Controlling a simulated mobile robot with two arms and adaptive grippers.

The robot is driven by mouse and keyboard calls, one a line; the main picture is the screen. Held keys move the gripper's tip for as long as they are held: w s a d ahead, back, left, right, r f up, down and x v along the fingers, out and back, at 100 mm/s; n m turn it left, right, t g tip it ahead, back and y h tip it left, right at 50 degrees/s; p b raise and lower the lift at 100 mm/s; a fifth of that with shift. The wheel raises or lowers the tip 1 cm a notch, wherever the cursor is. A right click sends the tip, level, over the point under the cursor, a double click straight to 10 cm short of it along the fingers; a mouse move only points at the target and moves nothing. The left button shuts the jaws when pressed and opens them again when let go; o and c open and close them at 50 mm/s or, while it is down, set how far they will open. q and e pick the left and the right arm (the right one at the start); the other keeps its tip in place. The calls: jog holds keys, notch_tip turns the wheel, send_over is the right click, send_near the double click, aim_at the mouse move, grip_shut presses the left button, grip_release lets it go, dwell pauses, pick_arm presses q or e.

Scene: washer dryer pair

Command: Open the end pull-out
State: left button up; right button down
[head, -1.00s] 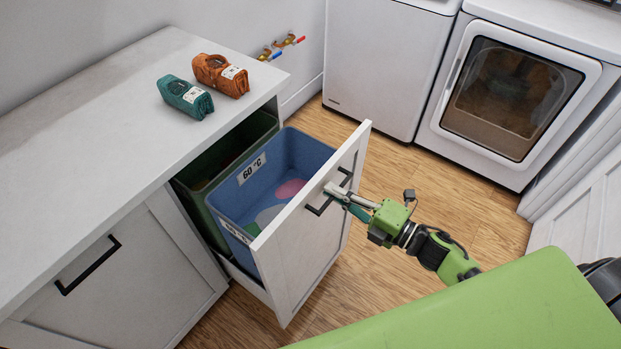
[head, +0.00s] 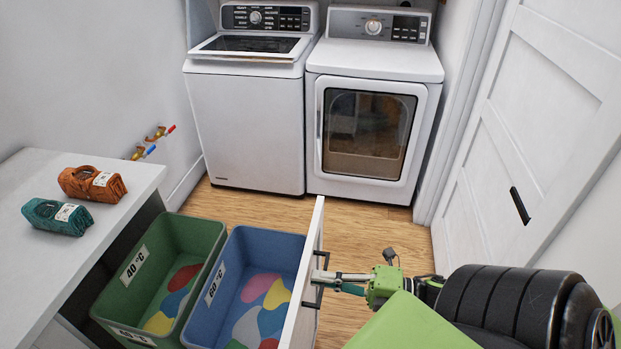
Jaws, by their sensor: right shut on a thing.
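The end pull-out is drawn well out from the white cabinet. Its white front panel (head: 306,268) stands at the right end, seen nearly edge-on. It carries a green bin (head: 207,229) labelled 40 °C and a blue bin (head: 282,240) labelled 60 °C, both with coloured laundry inside. My right gripper (head: 322,278) is shut on the black handle (head: 316,297) on the front's outer face. The left gripper is out of view.
A washer (head: 245,125) and a dryer (head: 416,147) stand at the back. A white door (head: 540,140) is on the right. Orange (head: 80,186) and teal (head: 52,222) folded bundles lie on the countertop (head: 30,275). Wood floor (head: 250,208) is clear before the machines.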

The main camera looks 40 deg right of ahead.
jog(key=shift+s+d, duration=0.1)
dwell(0.3)
jog(key=c, duration=2.2)
grip_release()
jog(key=v, duration=0.7)
jog(key=shift+s+d, duration=0.15)
jog(key=shift+s, duration=0.05)
